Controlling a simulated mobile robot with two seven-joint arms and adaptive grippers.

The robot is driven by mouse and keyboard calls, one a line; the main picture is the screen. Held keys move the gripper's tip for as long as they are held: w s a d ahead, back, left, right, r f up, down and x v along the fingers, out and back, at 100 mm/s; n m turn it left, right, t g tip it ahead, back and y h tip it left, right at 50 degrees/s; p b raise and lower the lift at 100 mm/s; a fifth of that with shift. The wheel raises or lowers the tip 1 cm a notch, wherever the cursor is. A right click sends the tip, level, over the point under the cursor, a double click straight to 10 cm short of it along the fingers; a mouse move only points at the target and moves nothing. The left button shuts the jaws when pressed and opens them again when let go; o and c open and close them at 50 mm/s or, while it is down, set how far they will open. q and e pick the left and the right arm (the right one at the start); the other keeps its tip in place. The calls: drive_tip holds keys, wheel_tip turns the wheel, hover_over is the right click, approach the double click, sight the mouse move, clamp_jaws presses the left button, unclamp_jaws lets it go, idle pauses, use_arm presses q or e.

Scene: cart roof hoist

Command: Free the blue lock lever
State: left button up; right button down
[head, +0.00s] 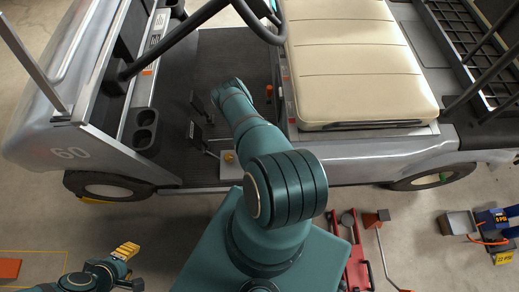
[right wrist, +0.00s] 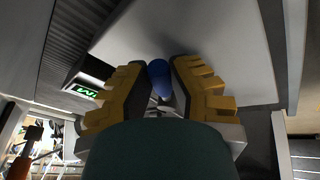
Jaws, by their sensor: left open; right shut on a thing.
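The blue lock lever (right wrist: 159,80) shows in the right wrist view as a rounded blue grip in front of a pale panel. My right gripper (right wrist: 160,68) has its yellow-padded fingers on both sides of the lever and is shut on it. The lever's lower end is hidden between the fingers. In the head view my right arm reaches into the cart beside the seat base; its gripper and the lever are hidden there. My left gripper (head: 130,267) is open and empty over the floor at the lower left.
The grey cart (head: 74,152) stands across the view, with a cream seat (head: 355,60) and a steering wheel. Pedals (head: 196,130) are on its dark floor. A red jack (head: 357,270) lies on the ground at bottom centre. A green sign (right wrist: 86,91) is left of the lever.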

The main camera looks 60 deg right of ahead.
drive_tip(key=shift+a, duration=0.1)
drive_tip(key=c, duration=0.8)
unclamp_jaws()
drive_tip(key=shift+f, duration=0.1)
wheel_tip(320, 180, up, 10)
drive_tip(key=shift+r, duration=0.1)
